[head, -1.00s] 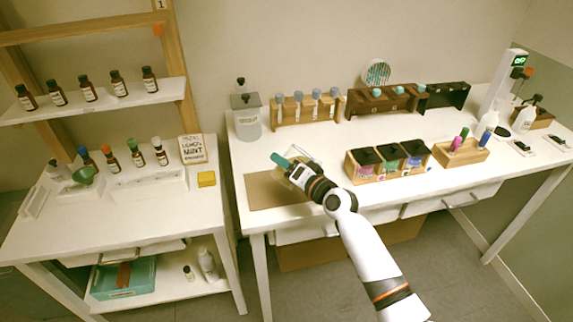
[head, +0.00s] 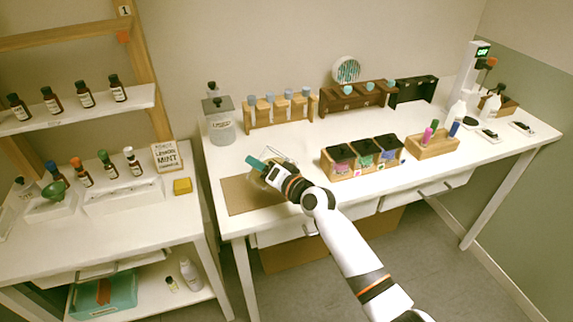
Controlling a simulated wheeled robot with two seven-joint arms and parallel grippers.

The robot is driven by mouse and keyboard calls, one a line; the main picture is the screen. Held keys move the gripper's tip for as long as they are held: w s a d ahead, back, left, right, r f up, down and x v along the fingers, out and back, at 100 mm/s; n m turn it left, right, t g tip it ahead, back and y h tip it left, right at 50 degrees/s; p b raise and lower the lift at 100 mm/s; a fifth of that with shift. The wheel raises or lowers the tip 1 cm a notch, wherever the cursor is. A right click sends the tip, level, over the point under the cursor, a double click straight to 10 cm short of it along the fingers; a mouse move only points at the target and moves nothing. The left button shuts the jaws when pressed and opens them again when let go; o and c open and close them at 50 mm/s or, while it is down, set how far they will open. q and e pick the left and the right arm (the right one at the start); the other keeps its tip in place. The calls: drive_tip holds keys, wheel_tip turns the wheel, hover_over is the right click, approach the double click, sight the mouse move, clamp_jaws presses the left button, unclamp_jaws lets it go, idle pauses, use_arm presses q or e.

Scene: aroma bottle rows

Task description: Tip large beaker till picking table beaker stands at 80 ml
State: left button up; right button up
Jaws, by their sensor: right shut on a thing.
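My right gripper (head: 262,167), with teal fingertips, is over the back part of the brown mat (head: 238,197) on the right-hand white table (head: 230,232). It is shut on a clear glass vessel (head: 284,154), apparently a beaker. The glass shows only as faint outlines behind and beside the gripper, which hides much of it. I cannot tell a second beaker apart from it, nor read any liquid level or graduation. My left gripper is not in view.
A lidded clear jar (head: 219,122) stands behind the mat. A wooden rack of tubes (head: 277,115), a box with dark-lidded jars (head: 346,168) and a wooden pen holder (head: 431,146) stand to the right. Bottle shelves (head: 75,110) are at left. The mat's front is clear.

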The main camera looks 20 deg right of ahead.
drive_tip(key=shift+r+m+p, duration=0.55)
drive_tip(key=shift+m+p, duration=0.15)
drive_tip(key=shift+p, duration=0.05)
idle(2.7)
drive_tip(key=shift+f+m, duration=0.2)
drive_tip(key=shift+m, duration=0.3)
idle(1.7)
drive_tip(key=shift+f+n+b, duration=0.35)
drive_tip(key=shift+n+b, duration=0.45)
drive_tip(key=shift+b, duration=0.05)
drive_tip(key=shift+n, duration=0.5)
